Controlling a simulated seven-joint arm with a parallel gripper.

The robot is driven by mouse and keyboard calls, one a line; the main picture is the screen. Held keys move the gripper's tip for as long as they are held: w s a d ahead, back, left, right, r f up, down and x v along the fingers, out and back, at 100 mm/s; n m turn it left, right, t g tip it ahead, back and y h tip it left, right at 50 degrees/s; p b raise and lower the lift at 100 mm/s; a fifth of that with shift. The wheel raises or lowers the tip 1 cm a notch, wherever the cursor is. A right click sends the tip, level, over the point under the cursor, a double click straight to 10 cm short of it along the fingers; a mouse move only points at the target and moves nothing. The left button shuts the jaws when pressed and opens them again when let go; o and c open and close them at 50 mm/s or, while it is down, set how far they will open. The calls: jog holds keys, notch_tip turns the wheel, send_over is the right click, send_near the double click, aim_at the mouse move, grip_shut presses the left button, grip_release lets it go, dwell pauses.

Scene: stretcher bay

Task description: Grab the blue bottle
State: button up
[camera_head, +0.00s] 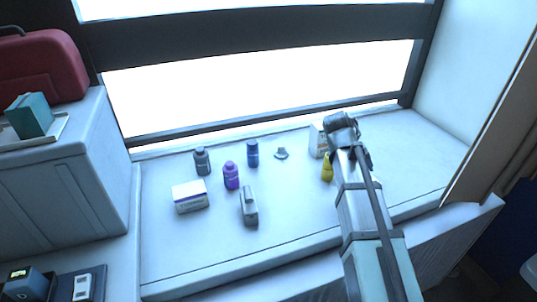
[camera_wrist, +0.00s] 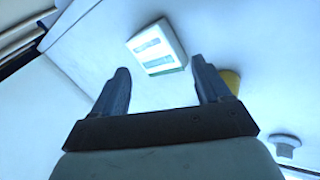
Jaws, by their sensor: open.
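The blue bottle (camera_head: 252,154) stands upright on the white ledge, near the window side and left of my arm. It does not show in the wrist view. My gripper (camera_wrist: 160,72) is open, with nothing between its fingers. In the head view my arm's end is over the right part of the ledge, well to the right of the blue bottle, and the fingers are hard to make out there. In the wrist view a white box with a green edge (camera_wrist: 157,46) lies beyond the fingertips, and a yellow object (camera_wrist: 231,82) is partly hidden behind the right finger.
A purple bottle (camera_head: 231,176) and a dark grey bottle (camera_head: 202,161) stand left of the blue one. A grey device (camera_head: 249,206) and a white box (camera_head: 190,196) are nearer. A small grey item (camera_head: 281,153) and a yellow bottle (camera_head: 327,168) lie toward my arm.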

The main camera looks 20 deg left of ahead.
jog(key=a+r+n+t+y, duration=0.1)
jog(key=a+r+n+y, duration=0.15)
jog(key=a, duration=0.75)
jog(key=a+r+n+y, duration=0.2)
jog(key=a+r+n, duration=0.15)
jog(key=a, duration=0.55)
jog(key=g+y, duration=0.3)
send_near(256, 145)
jog(key=f, duration=0.2)
jog(key=shift+m, duration=0.4)
jog(key=x, duration=0.7)
jog(key=shift+w+a+f, duration=0.15)
jog(key=shift+w+a, duration=0.1)
jog(key=shift+a, duration=0.05)
jog(key=shift+t+y, duration=0.25)
jog(key=shift+t, duration=0.05)
jog(key=shift+s+x, duration=0.1)
jog(key=shift+x, duration=1.25)
jog(key=shift+s+x, duration=0.15)
jog(key=shift+x, duration=1.2)
jog(key=shift+a, duration=0.15)
jog(key=c, duration=1.2)
jog(key=shift+o, duration=0.2)
